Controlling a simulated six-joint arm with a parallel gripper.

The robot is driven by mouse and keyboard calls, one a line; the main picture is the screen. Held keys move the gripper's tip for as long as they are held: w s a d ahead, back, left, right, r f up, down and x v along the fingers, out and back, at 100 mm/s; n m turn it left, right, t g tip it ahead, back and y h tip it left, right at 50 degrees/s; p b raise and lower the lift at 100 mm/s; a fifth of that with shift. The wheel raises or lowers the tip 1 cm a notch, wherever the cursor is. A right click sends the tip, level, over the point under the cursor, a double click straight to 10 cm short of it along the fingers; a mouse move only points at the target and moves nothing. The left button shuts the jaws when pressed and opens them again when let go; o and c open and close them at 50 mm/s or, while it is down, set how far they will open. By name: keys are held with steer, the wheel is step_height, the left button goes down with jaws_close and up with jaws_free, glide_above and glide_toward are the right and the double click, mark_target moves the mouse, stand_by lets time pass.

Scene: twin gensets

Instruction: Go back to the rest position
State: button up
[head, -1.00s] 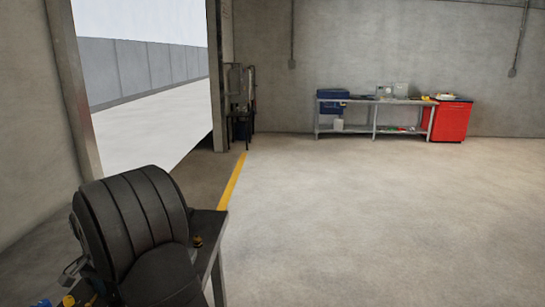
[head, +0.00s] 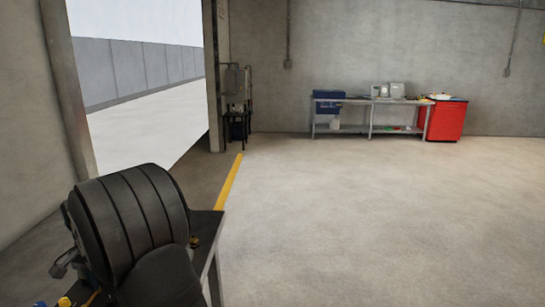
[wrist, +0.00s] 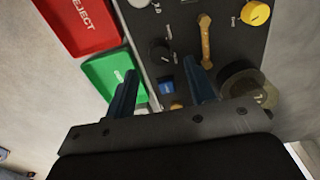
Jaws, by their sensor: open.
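My gripper (wrist: 160,66) shows in the wrist view with its two dark blue fingers apart and nothing held between them. Its fingers hang over a dark panel (wrist: 182,30) and beside a green tray (wrist: 100,72). A brown wrench-shaped tool (wrist: 206,42), a yellow round cap (wrist: 256,13), a dark knob (wrist: 160,51) and a small blue square (wrist: 165,68) are on the panel. The height above them is hard to tell. The gripper is not seen in the head view.
A red tray marked REJECT (wrist: 75,25) lies beside the green tray. In the head view a dark table edge (head: 207,226) is at lower left. A grey workbench (head: 350,101) and red cabinet (head: 446,121) stand at the far wall. The floor (head: 370,220) between is clear.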

step_height(320, 180, up, 12)
step_height(320, 180, down, 17)
steer(key=shift+f, duration=0.2)
steer(key=shift+r+n, duration=0.25)
steer(key=shift+n, duration=0.55)
steer(key=n, duration=1.1)
steer(key=shift+n, duration=2.2)
steer(key=shift+o, duration=0.4)
